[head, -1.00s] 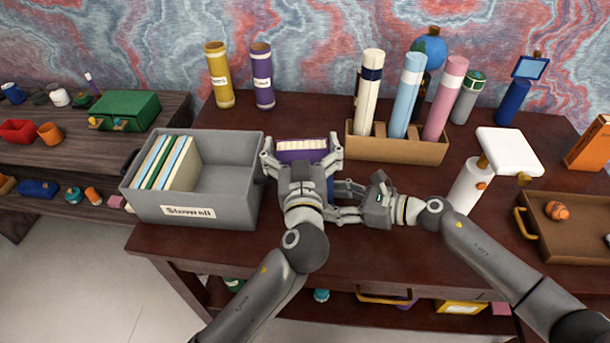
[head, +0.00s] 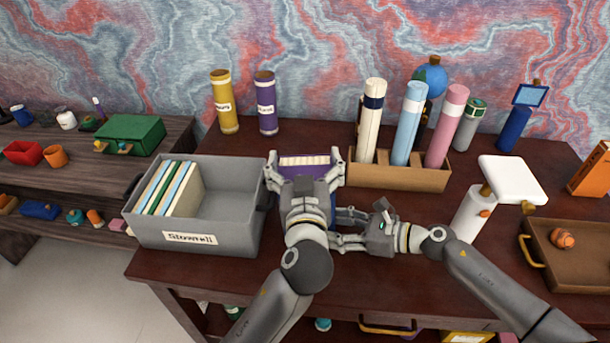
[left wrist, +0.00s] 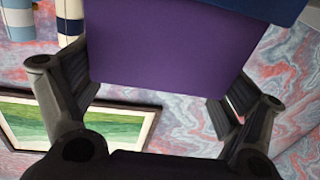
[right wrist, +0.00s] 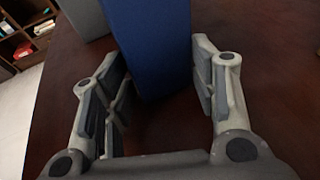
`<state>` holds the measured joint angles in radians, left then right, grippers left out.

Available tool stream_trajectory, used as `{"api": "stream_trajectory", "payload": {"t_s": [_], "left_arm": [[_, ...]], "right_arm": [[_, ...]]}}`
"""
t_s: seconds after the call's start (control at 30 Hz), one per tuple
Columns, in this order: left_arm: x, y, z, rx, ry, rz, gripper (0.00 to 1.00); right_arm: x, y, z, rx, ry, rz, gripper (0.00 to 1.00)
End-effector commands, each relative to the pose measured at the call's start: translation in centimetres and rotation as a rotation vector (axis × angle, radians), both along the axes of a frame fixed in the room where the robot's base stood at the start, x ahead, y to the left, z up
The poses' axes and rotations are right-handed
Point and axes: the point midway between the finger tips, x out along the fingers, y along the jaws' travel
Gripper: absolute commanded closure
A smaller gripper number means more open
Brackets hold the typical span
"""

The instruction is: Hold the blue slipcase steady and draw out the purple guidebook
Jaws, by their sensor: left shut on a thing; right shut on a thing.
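The purple guidebook (head: 310,173) stands upright, its pale page edges facing up in the head view. My left gripper (head: 306,168) is shut on it, a finger at each side. In the left wrist view the purple cover (left wrist: 165,45) fills the space between the fingers. The blue slipcase (right wrist: 150,45) stands on the desk in the right wrist view, between the fingers of my right gripper (right wrist: 158,85), which is shut on it. Its edge shows along the top of the left wrist view (left wrist: 270,8). In the head view my left gripper mostly hides the slipcase.
A grey bin (head: 235,215) with several thin books stands close to the left of the slipcase. A wooden holder (head: 400,176) with rolled tubes stands behind right. A white-topped stand (head: 512,180) and a brown tray (head: 570,275) are at the right.

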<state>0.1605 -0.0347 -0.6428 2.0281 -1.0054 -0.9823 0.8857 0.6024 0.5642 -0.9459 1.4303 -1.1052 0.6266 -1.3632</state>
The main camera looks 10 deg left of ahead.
Motion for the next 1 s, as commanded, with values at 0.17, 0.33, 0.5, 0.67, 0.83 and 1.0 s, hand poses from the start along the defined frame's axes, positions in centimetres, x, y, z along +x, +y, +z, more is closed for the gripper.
{"api": "stream_trajectory", "payload": {"t_s": [0.17, 0.33, 0.5, 0.67, 0.83, 1.0], "left_arm": [[0.0, 0.0, 4.1, -0.007, -0.010, 0.000, 0.65], [0.0, 0.0, 6.4, -0.006, -0.009, -0.001, 0.65], [0.0, -0.1, 7.1, -0.004, -0.006, -0.004, 0.65], [0.0, -0.1, 7.2, -0.004, -0.006, -0.004, 0.65], [0.0, -0.1, 7.2, -0.005, -0.007, -0.004, 0.65], [0.0, 0.0, 7.1, -0.002, -0.006, -0.002, 0.65]], "right_arm": [[0.0, 0.0, 0.0, 0.000, 0.000, 0.000, 0.60], [0.0, 0.0, 0.0, 0.000, 0.000, 0.000, 0.60], [0.0, 0.0, 0.0, -0.001, 0.001, 0.000, 0.60], [0.0, 0.0, -0.1, -0.001, 0.001, 0.001, 0.60], [-0.1, 0.0, -0.1, -0.001, 0.001, 0.001, 0.31], [0.0, 0.0, 0.0, -0.001, 0.001, 0.001, 0.22]]}}
